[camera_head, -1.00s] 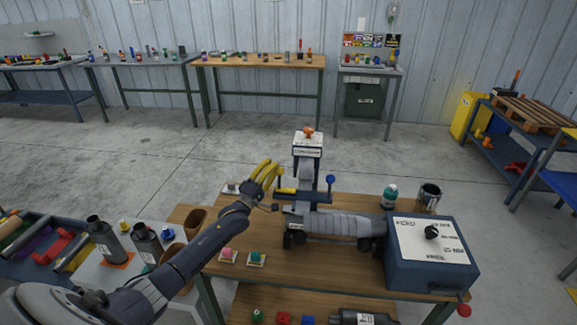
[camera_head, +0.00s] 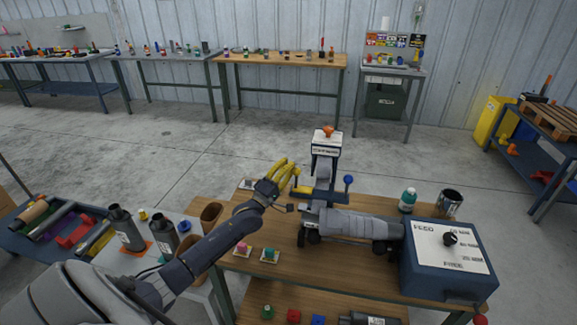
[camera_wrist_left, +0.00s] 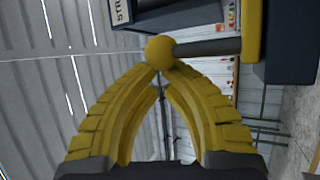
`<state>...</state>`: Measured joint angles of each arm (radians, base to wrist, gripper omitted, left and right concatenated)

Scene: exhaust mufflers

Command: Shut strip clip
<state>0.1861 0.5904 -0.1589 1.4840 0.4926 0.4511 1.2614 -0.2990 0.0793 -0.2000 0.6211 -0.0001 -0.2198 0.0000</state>
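The strip clip (camera_head: 324,165), a dark blue upright device with a white label and an orange knob on top, stands at the muffler's left end. Part of its label, reading "STR", shows in the left wrist view (camera_wrist_left: 121,12). A dark lever (camera_wrist_left: 208,47) with a yellow ball (camera_wrist_left: 159,51) at its end stands out from a yellow part. My left gripper (camera_head: 291,166) is at the clip's left side. In the left wrist view its yellow fingers arch together at the ball; whether they grip it or only touch it is unclear. My right gripper is out of view.
The grey muffler (camera_head: 355,225) lies along the wooden table (camera_head: 285,290) beside a blue box with a dial (camera_head: 450,262). A bottle (camera_head: 408,200) and a metal can (camera_head: 449,203) stand behind. A blue lever (camera_head: 348,184) rises right of the clip.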

